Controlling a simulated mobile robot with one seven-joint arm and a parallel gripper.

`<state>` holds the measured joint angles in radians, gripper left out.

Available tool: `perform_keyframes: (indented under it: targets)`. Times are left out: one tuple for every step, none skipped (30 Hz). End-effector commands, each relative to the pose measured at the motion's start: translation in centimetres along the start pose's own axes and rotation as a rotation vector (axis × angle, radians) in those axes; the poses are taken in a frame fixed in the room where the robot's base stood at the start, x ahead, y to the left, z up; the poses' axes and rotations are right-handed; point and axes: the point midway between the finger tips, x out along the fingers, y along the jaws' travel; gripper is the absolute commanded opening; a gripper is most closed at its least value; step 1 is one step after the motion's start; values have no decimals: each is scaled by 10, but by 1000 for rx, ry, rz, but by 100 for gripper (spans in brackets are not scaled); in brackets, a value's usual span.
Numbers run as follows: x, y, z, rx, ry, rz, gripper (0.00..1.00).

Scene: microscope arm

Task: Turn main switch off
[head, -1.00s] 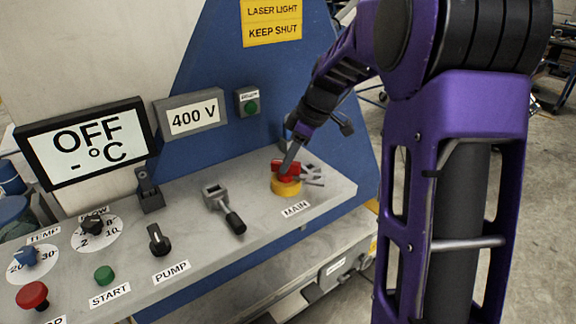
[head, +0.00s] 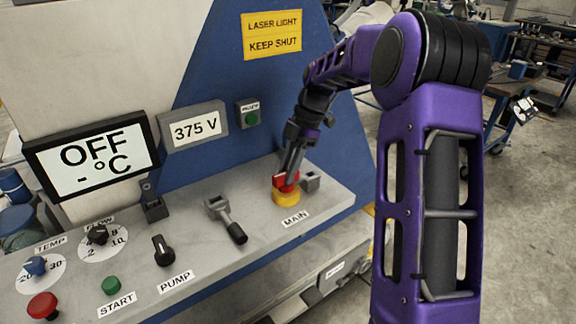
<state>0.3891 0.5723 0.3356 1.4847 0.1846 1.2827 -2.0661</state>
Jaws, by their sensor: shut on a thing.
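The main switch (head: 285,192) is a red handle on a yellow base, above the label MAIN (head: 295,218), at the right end of the grey console. My gripper (head: 287,178) reaches down onto it from above and is shut on the red handle. The fingers hide part of the handle, and its exact angle is hard to tell. The voltage display (head: 194,129) reads 375 V. The large screen (head: 92,156) reads OFF and - °C.
A lever (head: 226,218) lies left of the main switch, with a black pump knob (head: 164,250) further left. A small grey block (head: 311,180) stands just right of the switch. A green start button (head: 111,285) and red button (head: 42,306) are at lower left.

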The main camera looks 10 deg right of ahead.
Motion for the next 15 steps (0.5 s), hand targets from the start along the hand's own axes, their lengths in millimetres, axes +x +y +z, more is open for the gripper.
perform_keyframes:
  targets:
    - [-2, 1, 0, -16, -1, -4, 0]
    - [-2, 1, 0, -25, -1, -8, 0]
    - [-2, 1, 0, -34, -1, -12, 0]
    - [-2, 1, 0, -40, -1, -15, 0]
    - [-1, 1, 0, -45, -1, -18, 0]
    - [-1, 1, 0, -51, -1, -21, 0]
    - [-1, 1, 0, -55, -1, -22, 0]
    - [-1, 0, 0, -58, -2, -24, 0]
    - [-1, 0, 0, -62, -2, -25, 0]
    - [-1, 0, 0, -63, -2, -26, 0]
    - [-1, 0, 0, -65, -2, -26, 0]
    - [0, 0, 0, -66, -2, -27, 0]
    - [0, 0, 0, -67, -2, -27, 0]
    - [0, 0, 0, -67, -2, -27, 0]
    - [0, 0, 0, -67, -2, -27, 0]
